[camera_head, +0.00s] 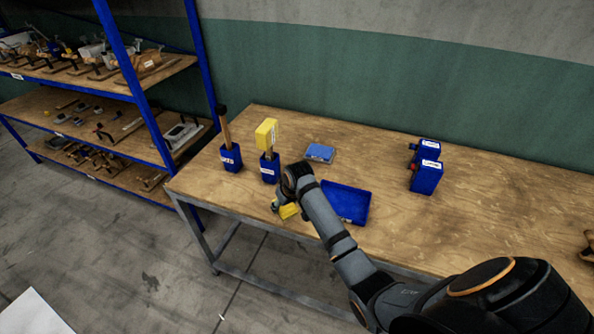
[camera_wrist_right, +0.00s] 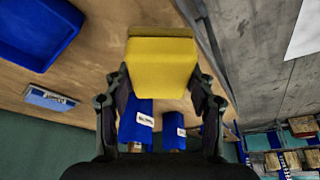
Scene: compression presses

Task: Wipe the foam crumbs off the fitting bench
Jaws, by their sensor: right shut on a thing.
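My right gripper (camera_head: 284,204) is low over the front left part of the wooden fitting bench (camera_head: 390,225). It is shut on a yellow sponge-like block (camera_head: 289,211), which is at or just above the bench top near the front edge. In the right wrist view the block (camera_wrist_right: 162,66) sits between the two fingers of the gripper (camera_wrist_right: 160,85). I cannot make out any foam crumbs; the arm and block hide part of the bench. My left gripper is not in view.
A blue tray (camera_head: 346,202) lies right of my gripper. Behind stand two blue holders, one (camera_head: 231,158) with a dark-tipped handle, one (camera_head: 269,168) with a yellow-headed tool (camera_head: 266,134). A small blue pack (camera_head: 320,153) and blue boxes (camera_head: 426,178) stand farther back. Shelving (camera_head: 150,95) is left.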

